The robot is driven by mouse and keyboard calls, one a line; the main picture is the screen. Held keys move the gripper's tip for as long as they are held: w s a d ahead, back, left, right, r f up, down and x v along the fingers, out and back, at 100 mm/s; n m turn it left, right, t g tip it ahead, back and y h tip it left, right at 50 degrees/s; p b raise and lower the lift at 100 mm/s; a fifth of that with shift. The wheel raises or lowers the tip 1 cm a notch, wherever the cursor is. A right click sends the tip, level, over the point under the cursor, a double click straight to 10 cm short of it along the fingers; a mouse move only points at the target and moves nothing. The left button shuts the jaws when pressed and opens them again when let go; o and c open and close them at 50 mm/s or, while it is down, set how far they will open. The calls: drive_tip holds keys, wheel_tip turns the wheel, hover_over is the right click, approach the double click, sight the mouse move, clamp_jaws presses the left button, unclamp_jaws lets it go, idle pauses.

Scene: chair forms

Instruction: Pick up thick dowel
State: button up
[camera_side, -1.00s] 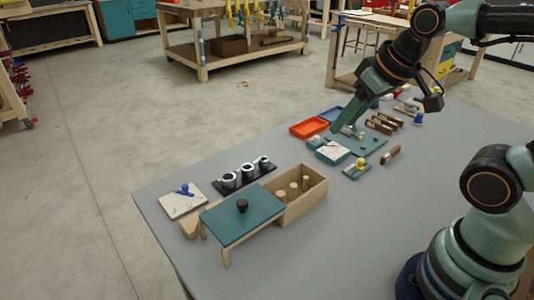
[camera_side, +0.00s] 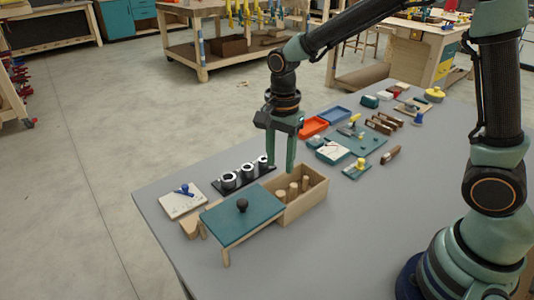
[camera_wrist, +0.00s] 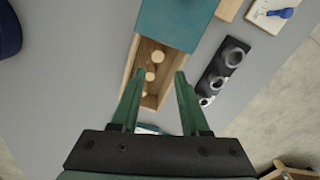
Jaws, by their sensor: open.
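Three pale wooden dowels stand upright in an open wooden box (camera_side: 305,209). The one nearest the teal lid looks the widest, and I take it as the thick dowel (camera_side: 281,196); it also shows in the wrist view (camera_wrist: 158,56). A middle dowel (camera_side: 293,189) and a far dowel (camera_side: 305,182) stand in line behind it. My gripper (camera_side: 280,168) points down above the box, open and empty. In the wrist view its fingertips (camera_wrist: 160,73) spread to either side of the box opening, with the dowels showing between them.
The teal lid (camera_side: 235,222) with a black knob covers the box's near part. A black rack (camera_side: 230,190) with three ringed holders stands close beside the box. A white board (camera_side: 180,205), orange tray (camera_side: 312,127) and teal mat (camera_side: 366,143) lie around.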

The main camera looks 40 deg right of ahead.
sight(281, 193)
wheel_tip(281, 193, down, 7)
drive_tip(key=shift+f, duration=0.1)
drive_tip(key=shift+s+d+f, duration=0.1)
drive_tip(key=shift+d+f, duration=0.05)
drive_tip(key=shift+f, duration=2.4)
clamp_jaws()
